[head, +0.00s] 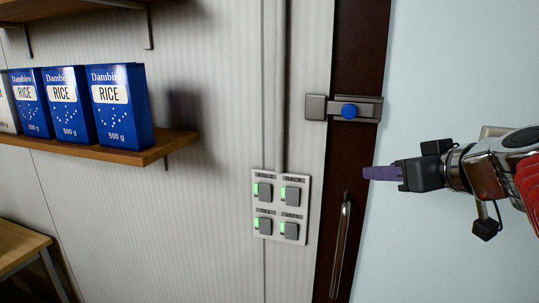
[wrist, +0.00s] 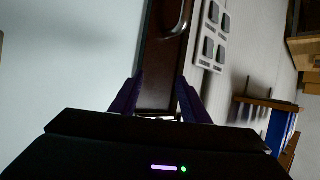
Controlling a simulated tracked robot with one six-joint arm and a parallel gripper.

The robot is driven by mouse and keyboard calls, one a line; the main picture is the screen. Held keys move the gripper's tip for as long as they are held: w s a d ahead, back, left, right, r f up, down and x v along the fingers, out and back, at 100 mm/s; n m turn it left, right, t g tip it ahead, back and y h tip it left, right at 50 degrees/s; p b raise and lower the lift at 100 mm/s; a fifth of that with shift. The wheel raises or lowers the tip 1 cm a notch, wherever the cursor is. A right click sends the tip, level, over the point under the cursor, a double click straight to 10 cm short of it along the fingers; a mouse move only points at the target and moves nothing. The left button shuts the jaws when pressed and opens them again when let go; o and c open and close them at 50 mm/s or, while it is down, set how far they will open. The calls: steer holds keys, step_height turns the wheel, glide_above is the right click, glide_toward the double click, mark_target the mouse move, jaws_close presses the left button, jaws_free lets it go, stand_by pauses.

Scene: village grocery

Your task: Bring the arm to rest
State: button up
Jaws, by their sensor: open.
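My gripper (head: 368,172) reaches in from the right in the head view, pointing left in front of the pale door panel (head: 455,75). Its purple fingers are seen from the side there. In the wrist view, my gripper (wrist: 157,100) shows its two purple fingers apart, with nothing between them. Beyond them is the dark brown door frame strip (wrist: 158,65) with its metal handle. My gripper appears to touch nothing.
A switch panel (head: 281,205) with green-lit switches is on the wall. A latch with a blue knob (head: 349,111) and a vertical handle (head: 340,248) sit on the brown strip. Blue rice boxes (head: 122,105) stand on a wooden shelf (head: 130,155). A wooden table (head: 20,245) is lower left.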

steer(key=s+a+f+m+g+h, duration=0.1)
steer(key=s+a+f+g, duration=0.2)
steer(key=s+f, duration=0.6)
steer(key=s+a+f+m+g+h, duration=0.2)
steer(key=s+f, duration=0.7)
steer(key=f, duration=0.8)
steer(key=shift+s+a+g, duration=0.25)
steer(key=shift+a+g, duration=0.6)
steer(key=shift+g, duration=0.25)
